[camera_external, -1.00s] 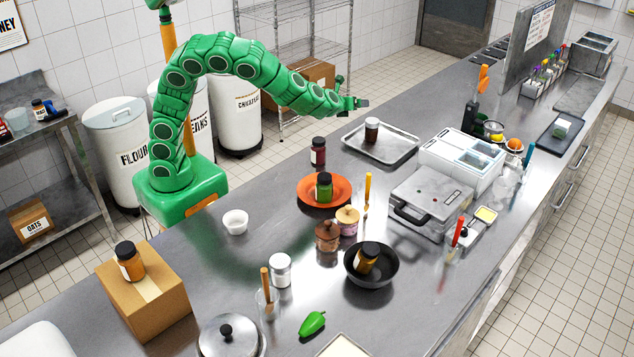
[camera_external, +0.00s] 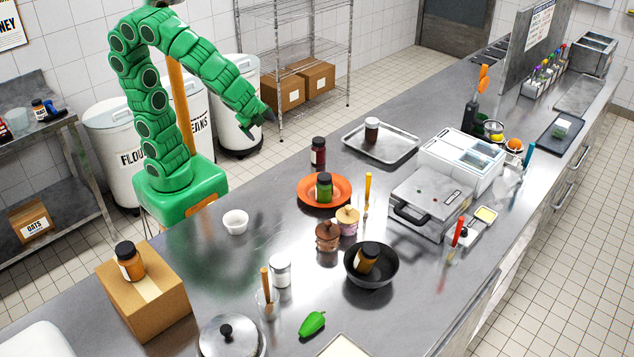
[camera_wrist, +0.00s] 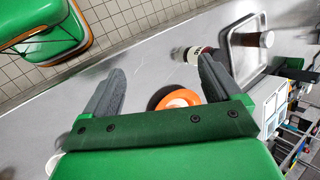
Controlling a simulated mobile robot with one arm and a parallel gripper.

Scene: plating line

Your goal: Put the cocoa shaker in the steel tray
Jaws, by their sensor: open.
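In the wrist view the brown jar (camera_wrist: 266,39) is at the upper right, in the tray (camera_wrist: 229,49). Its label is too small to read. My gripper (camera_external: 266,119) is open and empty, raised near the counter's back edge, left of the tray and apart from it. In the wrist view its two fingers (camera_wrist: 160,85) stand wide apart with nothing held between them.
A dark red jar (camera_external: 318,152) stands left of the tray. An orange plate (camera_external: 343,200) holds a green jar (camera_external: 324,186). Other jars are on a cardboard box (camera_external: 150,305) and in a black pan (camera_external: 388,277). A press (camera_external: 430,200) stands right of the tray.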

